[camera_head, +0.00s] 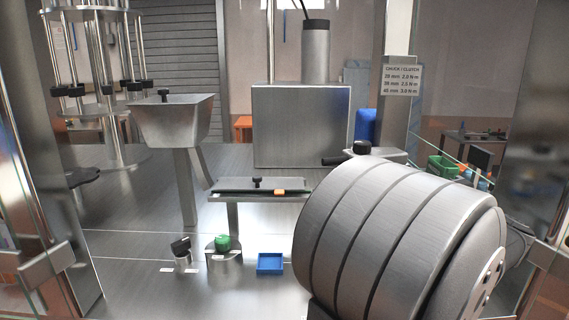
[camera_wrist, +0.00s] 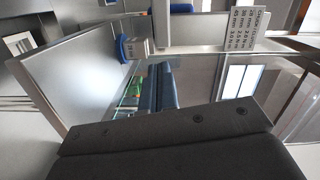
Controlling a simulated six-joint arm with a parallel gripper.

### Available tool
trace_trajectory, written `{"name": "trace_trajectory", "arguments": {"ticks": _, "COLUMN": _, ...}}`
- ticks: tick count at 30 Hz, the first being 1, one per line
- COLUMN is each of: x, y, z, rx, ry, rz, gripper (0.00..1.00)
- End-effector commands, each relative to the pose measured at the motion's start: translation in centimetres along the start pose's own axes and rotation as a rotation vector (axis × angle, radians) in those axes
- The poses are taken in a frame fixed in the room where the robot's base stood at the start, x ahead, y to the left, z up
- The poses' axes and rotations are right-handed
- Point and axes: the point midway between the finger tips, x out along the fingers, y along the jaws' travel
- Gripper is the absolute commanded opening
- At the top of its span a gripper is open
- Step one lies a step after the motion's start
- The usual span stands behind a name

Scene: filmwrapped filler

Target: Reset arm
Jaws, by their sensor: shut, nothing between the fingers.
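The dark grey body of my gripper (camera_wrist: 165,135) fills the bottom of the wrist view. Its jaws are shut with nothing held, though separate fingertips cannot be made out. In the head view a large ribbed metal link of my arm fills the lower right, and my gripper is not seen there. The wrist view looks sideways toward a metal box wall, a sign and a blue object, with no thing touching my gripper that I can see.
A metal hopper (camera_head: 178,120), a narrow shelf plate (camera_head: 232,191), a green-capped part (camera_head: 222,243), a black-capped part (camera_head: 181,248) and a blue tray (camera_head: 270,264) stand left of my arm. A large metal box (camera_head: 300,125) and a sign (camera_head: 401,79) stand behind. The front left deck is mostly clear.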

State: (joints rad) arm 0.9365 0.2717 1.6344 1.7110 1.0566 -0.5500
Motion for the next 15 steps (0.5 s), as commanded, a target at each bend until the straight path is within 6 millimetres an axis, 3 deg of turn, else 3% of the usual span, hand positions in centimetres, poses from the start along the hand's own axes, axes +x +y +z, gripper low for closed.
{"name": "trace_trajectory", "arguments": {"ticks": 6, "x": -0.12, "y": 0.29, "z": -1.28, "rx": -0.001, "ry": -0.035, "rz": -0.007, "gripper": 0.00}}
{"name": "trace_trajectory", "arguments": {"ticks": 15, "x": -0.14, "y": 0.30, "z": -1.46, "rx": -0.002, "ry": -0.043, "rz": -0.008, "gripper": 0.00}}
